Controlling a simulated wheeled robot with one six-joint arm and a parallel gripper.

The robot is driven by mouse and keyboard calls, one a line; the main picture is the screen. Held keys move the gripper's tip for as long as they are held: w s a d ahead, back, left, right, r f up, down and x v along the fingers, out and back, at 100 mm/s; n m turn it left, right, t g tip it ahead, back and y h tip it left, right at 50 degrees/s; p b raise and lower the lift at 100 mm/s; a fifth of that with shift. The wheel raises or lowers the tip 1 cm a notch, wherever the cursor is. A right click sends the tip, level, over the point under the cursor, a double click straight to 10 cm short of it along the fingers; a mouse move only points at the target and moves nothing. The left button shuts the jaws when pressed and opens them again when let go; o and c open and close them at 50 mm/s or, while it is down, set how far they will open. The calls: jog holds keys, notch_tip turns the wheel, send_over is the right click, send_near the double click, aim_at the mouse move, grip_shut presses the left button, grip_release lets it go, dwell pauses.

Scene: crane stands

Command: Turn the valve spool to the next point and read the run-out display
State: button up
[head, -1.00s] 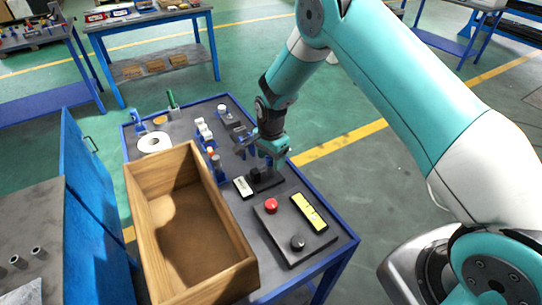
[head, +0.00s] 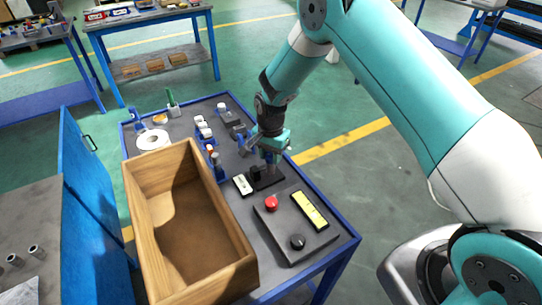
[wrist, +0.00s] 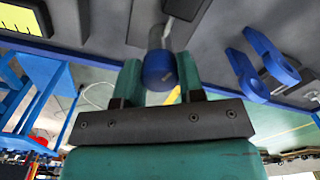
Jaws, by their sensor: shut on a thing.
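My gripper (head: 268,154) points down over a small dark stand (head: 267,179) near the right edge of the blue-framed bench. In the wrist view my two green fingers (wrist: 160,72) are shut on the blue end of a grey cylinder (wrist: 158,62), which I take to be the valve spool. Its other end runs to a dark fixture. A small white-faced box (head: 243,185) beside the stand may be the run-out display; no reading is legible. In the head view the fingers hide most of the spool.
An open wooden box (head: 190,158) stands along the bench's left side. A dark panel (head: 283,238) with a red button (head: 271,203) and black knob is in front, with a yellow strip (head: 309,211) beside them. Blue forked holders (wrist: 262,62) stand near my gripper.

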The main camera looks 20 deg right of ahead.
aim_at(271, 154)
jog(key=n+b, duration=0.1)
jog(key=n, duration=0.4)
jog(key=shift+n, duration=0.3)
jog(key=n+b, duration=0.1)
jog(key=n, duration=0.4)
jog(key=n+b, duration=0.1)
jog(key=n, duration=0.4)
jog(key=shift+n, duration=0.4)
jog(key=shift+n+b, duration=0.3)
jog(key=shift+n, duration=1.9)
jog(key=o, duration=0.9)
notch_tip(271, 154, up, 18)
jog(key=shift+f+b, duration=0.25)
jog(key=shift+b, duration=0.5)
